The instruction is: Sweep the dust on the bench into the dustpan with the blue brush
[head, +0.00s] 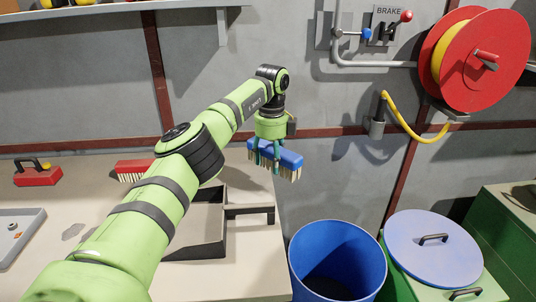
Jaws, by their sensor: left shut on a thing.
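My left gripper (268,152) is shut on the blue brush (289,158) and holds it above the bench's right edge, bristles pointing down. The black dustpan (207,250) lies on the bench (258,262), its handle pointing right; my left arm hides its left part. A grey patch that looks like dust (73,231) lies on the bench left of my arm. Any dust behind the arm is hidden. My right gripper is not in view.
A red brush (134,168) and another red tool with a black handle (37,175) lie at the back of the bench. A grey tray (22,237) with small parts is at left. A blue bin (337,235) and a lidded green bin (403,282) stand right of the bench.

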